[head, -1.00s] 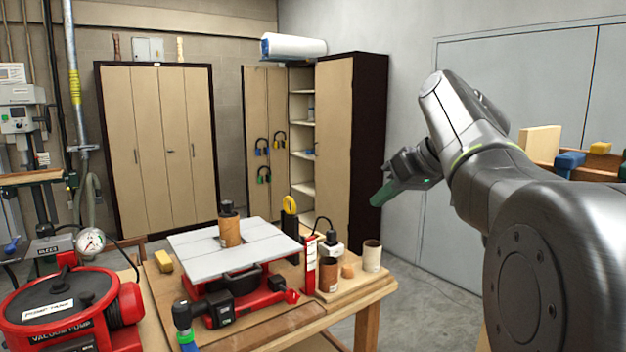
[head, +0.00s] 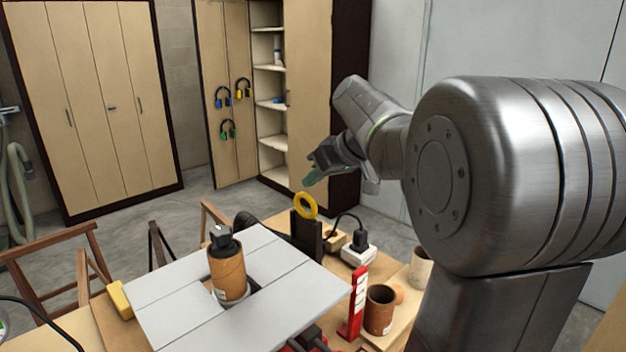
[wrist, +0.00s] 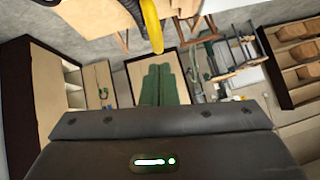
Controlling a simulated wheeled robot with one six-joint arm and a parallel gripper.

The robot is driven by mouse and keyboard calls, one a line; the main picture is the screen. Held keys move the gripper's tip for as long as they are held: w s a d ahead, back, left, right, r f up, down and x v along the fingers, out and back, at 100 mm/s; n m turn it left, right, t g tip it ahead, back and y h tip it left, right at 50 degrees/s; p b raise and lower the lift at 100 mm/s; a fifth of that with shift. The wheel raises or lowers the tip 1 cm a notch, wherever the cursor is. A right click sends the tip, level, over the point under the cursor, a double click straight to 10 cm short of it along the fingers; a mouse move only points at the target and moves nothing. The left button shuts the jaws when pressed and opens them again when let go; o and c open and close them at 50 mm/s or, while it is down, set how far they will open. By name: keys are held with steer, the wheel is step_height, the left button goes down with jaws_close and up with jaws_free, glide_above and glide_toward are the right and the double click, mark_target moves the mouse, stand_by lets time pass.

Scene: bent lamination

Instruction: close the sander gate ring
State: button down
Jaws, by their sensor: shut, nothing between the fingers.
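The yellow ring (head: 306,205) stands upright at the top of a dark gate plate (head: 306,236) behind the grey sander table. My gripper (head: 311,178) is just above and behind the ring in the picture, apart from it as far as I can tell. In the wrist view, a yellow curved piece, most likely the ring (wrist: 151,25), shows at the top edge, cut off by the frame. My green fingers (wrist: 164,84) lie side by side there, shut with nothing between them.
The sander table (head: 180,290) carries a brown sanding drum (head: 227,268). A red upright holder (head: 356,303), a brown cup (head: 379,308) and a white socket block (head: 358,252) with a black plug stand to the right. Cabinets (head: 90,100) line the back, with open floor before them.

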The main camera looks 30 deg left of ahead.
mark_target(314, 213)
steer(key=shift+s+f, duration=0.15)
steer(key=shift+f, duration=0.4)
steer(key=shift+f, duration=0.1)
step_height(314, 213, down, 7)
steer(key=b, duration=0.6)
steer(key=shift+d, duration=0.1)
